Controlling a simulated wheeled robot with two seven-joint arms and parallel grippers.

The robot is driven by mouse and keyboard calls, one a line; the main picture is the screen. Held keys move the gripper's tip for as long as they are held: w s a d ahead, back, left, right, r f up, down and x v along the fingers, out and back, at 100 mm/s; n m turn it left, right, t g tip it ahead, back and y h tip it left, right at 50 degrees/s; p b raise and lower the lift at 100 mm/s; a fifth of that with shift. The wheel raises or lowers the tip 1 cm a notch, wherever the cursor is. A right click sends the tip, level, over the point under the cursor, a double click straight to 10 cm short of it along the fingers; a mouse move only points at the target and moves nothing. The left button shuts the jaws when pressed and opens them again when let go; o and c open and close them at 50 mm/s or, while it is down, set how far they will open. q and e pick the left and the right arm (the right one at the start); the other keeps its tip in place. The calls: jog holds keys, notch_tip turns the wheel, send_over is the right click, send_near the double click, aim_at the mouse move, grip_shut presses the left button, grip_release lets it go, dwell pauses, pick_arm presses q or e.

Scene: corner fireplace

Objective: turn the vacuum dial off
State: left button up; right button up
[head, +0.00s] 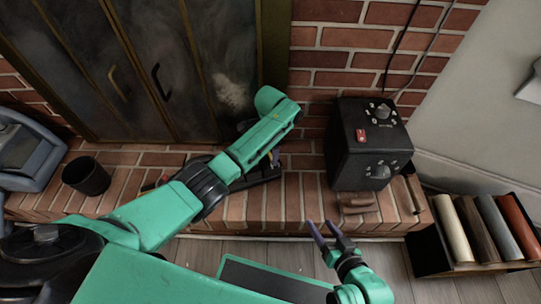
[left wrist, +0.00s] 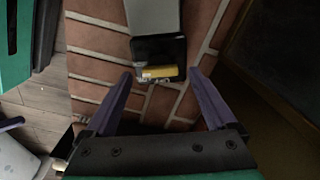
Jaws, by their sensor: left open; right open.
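A black box (head: 352,150) stands on the brick hearth. It has a red switch (head: 361,136), an upper dial (head: 382,110) and a lower dial (head: 380,171); I cannot tell how they are set or which is the vacuum dial. My left gripper (head: 276,160) is left of the box, largely hidden by its own arm. In the left wrist view it is open and empty (left wrist: 160,75), its purple fingers on either side of a black piece with a yellow strip (left wrist: 158,72) over the bricks. My right gripper (head: 333,229) is open and empty below the box, in front of the hearth.
A rack with several rolls (head: 462,230) stands right of the box. A dark cup (head: 86,176) and a blue-grey object (head: 25,150) are at the left. The fireplace doors (head: 135,75) are behind my left arm. A brown piece (head: 358,204) lies before the box.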

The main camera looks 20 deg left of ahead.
pick_arm(q)
jog(key=shift+f, duration=0.7)
pick_arm(e)
jog(key=shift+s+a+f+t, duration=0.15)
jog(key=shift+a+t, duration=0.15)
jog(key=shift+t, duration=0.2)
pick_arm(q)
jog(key=c, duration=1.4)
jog(key=shift+r, duration=0.1)
